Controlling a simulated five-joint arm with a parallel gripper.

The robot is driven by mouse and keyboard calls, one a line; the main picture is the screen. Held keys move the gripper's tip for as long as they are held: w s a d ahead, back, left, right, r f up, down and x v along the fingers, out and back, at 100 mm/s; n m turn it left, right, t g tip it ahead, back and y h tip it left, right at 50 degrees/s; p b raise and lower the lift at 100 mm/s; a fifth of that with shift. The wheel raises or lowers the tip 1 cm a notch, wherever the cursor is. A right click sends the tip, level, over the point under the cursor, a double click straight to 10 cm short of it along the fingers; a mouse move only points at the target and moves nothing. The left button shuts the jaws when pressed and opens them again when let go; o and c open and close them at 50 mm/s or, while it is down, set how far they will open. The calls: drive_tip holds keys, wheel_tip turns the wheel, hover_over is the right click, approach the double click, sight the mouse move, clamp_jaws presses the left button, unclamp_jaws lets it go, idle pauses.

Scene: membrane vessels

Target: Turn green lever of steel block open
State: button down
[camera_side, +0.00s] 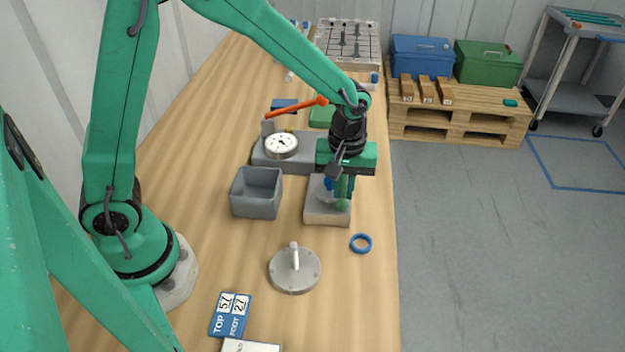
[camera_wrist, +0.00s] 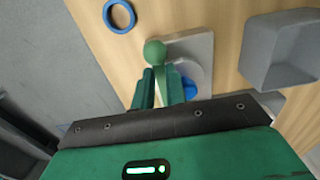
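The small pale steel block (camera_side: 327,216) stands on the wooden bench in the side view, with a blue part (camera_side: 328,184) on top. It also shows in the wrist view (camera_wrist: 199,50). The round knob of the green lever (camera_side: 341,205) is at the block's right side; in the wrist view the knob (camera_wrist: 155,52) lies just beyond my fingertips. My gripper (camera_side: 344,193) points down over the block. In the wrist view its two green fingers (camera_wrist: 158,80) are close together at the lever, and the lever's shaft is largely hidden by them. Whether they grip it is unclear.
A grey open bin (camera_side: 255,205) stands left of the block. A blue ring (camera_side: 361,243) lies near the bench's right edge. A round steel lid (camera_side: 294,270) with an upright handle is in front. Behind is a grey block with a gauge (camera_side: 281,145) and an orange lever (camera_side: 297,106).

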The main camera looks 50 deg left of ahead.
drive_tip(key=shift+w+d+n, duration=0.15)
drive_tip(key=shift+n, duration=0.15)
drive_tip(key=w+n, duration=1.1)
drive_tip(key=n, duration=0.6)
drive_tip(key=shift+w+n, duration=0.15)
drive_tip(key=shift+n, duration=0.15)
drive_tip(key=shift+a, duration=0.2)
idle(0.3)
drive_tip(key=c, duration=1.4)
unclamp_jaws()
drive_tip(key=shift+c, duration=0.2)
drive_tip(key=shift+r, duration=0.1)
wheel_tip(320, 180, up, 8)
